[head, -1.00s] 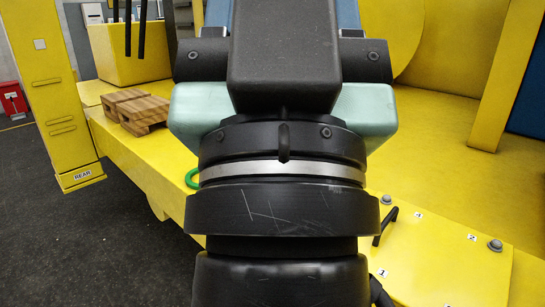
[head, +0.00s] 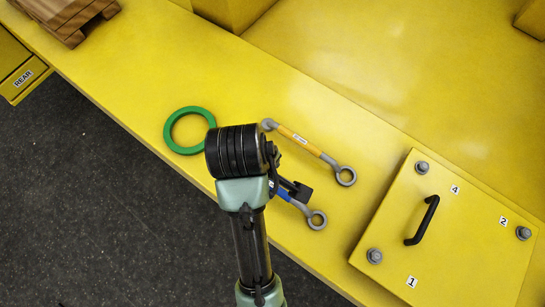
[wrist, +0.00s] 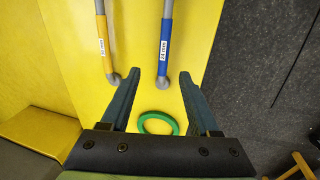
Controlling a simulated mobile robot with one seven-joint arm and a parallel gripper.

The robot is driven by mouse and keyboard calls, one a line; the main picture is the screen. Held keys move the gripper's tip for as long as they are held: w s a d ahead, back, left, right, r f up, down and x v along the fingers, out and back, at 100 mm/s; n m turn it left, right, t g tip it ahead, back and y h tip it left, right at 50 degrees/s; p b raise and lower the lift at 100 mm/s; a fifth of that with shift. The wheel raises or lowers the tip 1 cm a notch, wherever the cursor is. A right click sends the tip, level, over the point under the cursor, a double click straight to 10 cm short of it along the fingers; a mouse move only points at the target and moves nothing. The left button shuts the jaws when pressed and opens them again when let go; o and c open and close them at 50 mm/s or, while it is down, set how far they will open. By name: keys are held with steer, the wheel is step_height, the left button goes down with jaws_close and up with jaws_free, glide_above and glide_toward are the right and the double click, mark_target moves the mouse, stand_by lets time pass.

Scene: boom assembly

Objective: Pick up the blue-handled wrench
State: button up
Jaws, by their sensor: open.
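The blue-handled wrench lies on the yellow deck. In the wrist view its blue handle (wrist: 165,38) points away from me, with its grey near end between my fingertips. In the head view my gripper hides part of it; a bit of blue handle and its grey ring end (head: 317,219) show. My gripper (wrist: 159,78) is open and empty over the wrench's near end; whether a finger touches it I cannot tell. My gripper also shows in the head view (head: 290,182), partly hidden by my wrist. A yellow-handled wrench (head: 300,140) lies beside the blue one; it also shows in the wrist view (wrist: 103,35).
A green ring (head: 168,130) lies on the deck near its edge. A raised yellow plate (head: 460,245) with bolts and a black handle (head: 423,220) is at right. Wooden blocks (head: 70,18) are at upper left. Dark floor (head: 110,200) lies beyond the deck's edge.

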glide_above(273, 186)
steer(key=s, duration=0.1)
steer(key=s+a+x, duration=0.1)
steer(key=x, duration=0.6)
steer(key=shift+s+a+p+x, duration=0.1)
steer(key=shift+p+x, duration=0.2)
steer(key=shift+x, duration=0.7)
steer(key=shift+s+a+p+x, duration=0.15)
steer(key=shift+p+x, duration=0.1)
steer(key=shift+x, duration=0.75)
steer(key=shift+s+a+p+x, duration=0.1)
steer(key=shift+p+x, duration=0.2)
steer(key=shift+x, duration=0.65)
steer(key=shift+c, duration=0.2)
jaws_close()
